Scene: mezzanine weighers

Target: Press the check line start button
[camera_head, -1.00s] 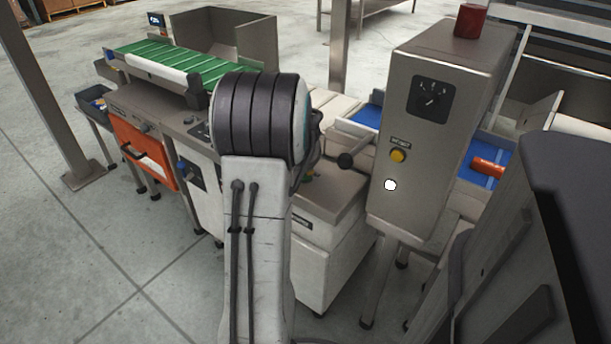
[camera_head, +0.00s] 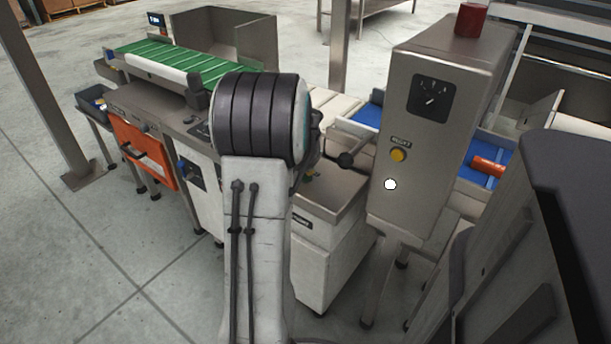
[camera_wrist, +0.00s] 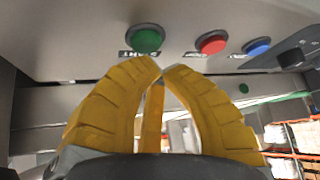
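In the wrist view a round green button (camera_wrist: 145,38) sits on a grey metal panel (camera_wrist: 85,30), with a small black label (camera_wrist: 139,54) beside it that seems to read START. My gripper (camera_wrist: 157,66) has yellow ribbed fingers with their tips drawn together and nothing visible between them. The tips are just below the green button in the picture, close to its label. I cannot tell whether they touch the panel. In the head view my own arm hides the gripper and the green button.
A red button (camera_wrist: 212,42) and a blue button (camera_wrist: 257,47) sit right of the green one. In the head view a grey cabinet (camera_head: 415,150) with a yellow button (camera_head: 398,155) stands right of my arm. A green conveyor (camera_head: 185,62) is at left, above an orange panel (camera_head: 142,152).

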